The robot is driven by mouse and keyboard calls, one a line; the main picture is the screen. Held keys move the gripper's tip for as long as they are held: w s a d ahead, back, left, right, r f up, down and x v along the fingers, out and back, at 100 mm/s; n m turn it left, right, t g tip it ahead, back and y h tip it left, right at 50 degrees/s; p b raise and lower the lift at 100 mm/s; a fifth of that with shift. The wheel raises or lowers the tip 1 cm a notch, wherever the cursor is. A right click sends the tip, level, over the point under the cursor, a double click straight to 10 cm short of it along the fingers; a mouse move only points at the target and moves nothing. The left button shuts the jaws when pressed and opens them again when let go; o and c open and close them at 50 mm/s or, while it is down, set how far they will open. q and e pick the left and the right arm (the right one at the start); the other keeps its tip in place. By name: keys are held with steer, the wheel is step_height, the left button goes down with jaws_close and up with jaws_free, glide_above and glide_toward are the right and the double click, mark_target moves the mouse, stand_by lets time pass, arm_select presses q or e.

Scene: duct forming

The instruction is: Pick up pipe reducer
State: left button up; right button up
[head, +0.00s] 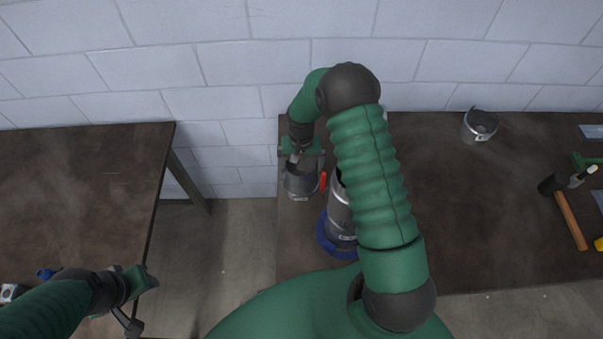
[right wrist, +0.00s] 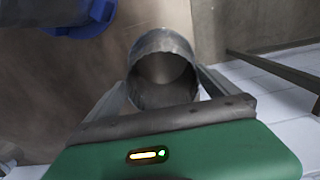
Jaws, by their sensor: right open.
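A grey metal open-ended piece, which looks like the pipe reducer (head: 300,183), is at the left edge of the right-hand table. My right gripper (head: 301,163) is directly at it. In the right wrist view, the reducer's round open mouth (right wrist: 162,68) lies between the two spread fingers of my right gripper (right wrist: 160,90). The fingers are open, one on each side; I cannot tell if either touches it. My left gripper (head: 138,300) is at the lower left, by the left table's edge, away from the reducer; its jaw opening is unclear.
A metal cylinder with a blue base (head: 330,240) stands close to the reducer, partly behind my right arm. Another short metal pipe piece (head: 480,126) is at the back right. A hammer (head: 570,215) lies at far right. A floor gap separates the left table (head: 80,190) from the right table (head: 470,220).

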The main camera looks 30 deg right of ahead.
steer(key=shift+a, duration=0.3)
steer(key=shift+c, duration=0.9)
steer(key=shift+a, duration=0.1)
steer(key=c, duration=0.5)
steer(key=shift+d, duration=0.35)
steer(key=c, duration=1.4)
arm_select(q)
steer(key=shift+a+f, duration=0.1)
steer(key=shift+a, duration=0.3)
arm_select(e)
steer(key=shift+a, duration=0.15)
jaws_close()
arm_select(q)
steer(key=shift+f, duration=0.15)
arm_select(e)
steer(key=shift+r, duration=0.1)
